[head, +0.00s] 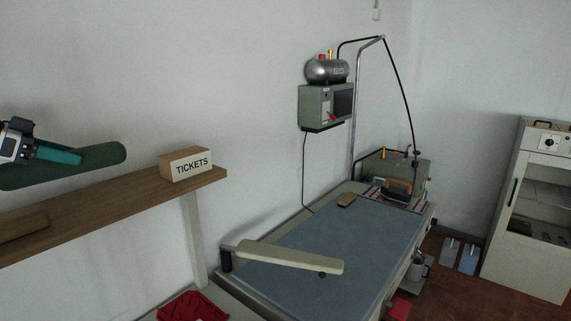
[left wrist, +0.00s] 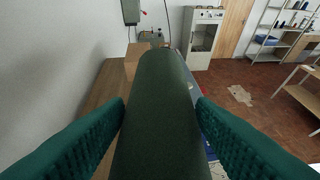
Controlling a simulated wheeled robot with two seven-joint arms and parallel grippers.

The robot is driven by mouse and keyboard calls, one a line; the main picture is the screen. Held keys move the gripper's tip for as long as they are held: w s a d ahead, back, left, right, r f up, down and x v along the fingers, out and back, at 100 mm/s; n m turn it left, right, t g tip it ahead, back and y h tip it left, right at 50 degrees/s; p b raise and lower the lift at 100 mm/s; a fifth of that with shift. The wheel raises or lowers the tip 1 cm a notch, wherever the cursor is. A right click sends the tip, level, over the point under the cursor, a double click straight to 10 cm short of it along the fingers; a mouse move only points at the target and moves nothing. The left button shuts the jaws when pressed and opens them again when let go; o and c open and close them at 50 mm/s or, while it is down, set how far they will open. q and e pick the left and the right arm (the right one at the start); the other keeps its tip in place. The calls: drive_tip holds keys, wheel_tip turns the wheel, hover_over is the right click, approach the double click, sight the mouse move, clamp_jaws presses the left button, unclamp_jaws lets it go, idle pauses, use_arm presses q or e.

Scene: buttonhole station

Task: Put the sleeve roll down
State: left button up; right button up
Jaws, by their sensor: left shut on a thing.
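The sleeve roll is a long dark green cylinder (head: 95,158) at the left of the head view, above or on the wooden shelf (head: 130,195); I cannot tell whether it touches the shelf. My left gripper (head: 58,154), with teal fingers, is shut on the roll. In the left wrist view the roll (left wrist: 160,110) runs straight ahead between the two teal fingers (left wrist: 160,115), its far end near the box on the shelf. My right gripper is not in view.
A box marked TICKETS (head: 190,165) stands at the shelf's right end. A brown wooden block (head: 22,226) lies on the shelf at the left. Below are a blue-topped pressing table (head: 340,240), a pale sleeve board (head: 290,257) and a red basket (head: 192,307).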

use_arm(q)
drive_tip(key=w+d+m+g+h, duration=0.2)
drive_tip(key=w+d+m+g, duration=0.15)
drive_tip(key=d, duration=1.45)
drive_tip(key=s+d+f, duration=0.2)
drive_tip(key=s+f, duration=0.1)
drive_tip(key=f, duration=0.7)
drive_tip(key=s+d+f, duration=0.2)
drive_tip(key=s+f, duration=0.1)
drive_tip(key=f, duration=0.7)
drive_tip(key=s+d+f+n+t, duration=0.15)
drive_tip(key=s+f, duration=0.35)
drive_tip(key=s, duration=0.5)
drive_tip(key=s+d+f+t, duration=0.1)
drive_tip(key=s+d+f, duration=0.1)
drive_tip(key=s+f, duration=0.55)
wheel_tip(320, 180, down, 12)
drive_tip(key=s+b, duration=0.1)
drive_tip(key=b, duration=1.2)
drive_tip(key=shift+a+y, duration=0.35)
drive_tip(key=shift+y, duration=0.05)
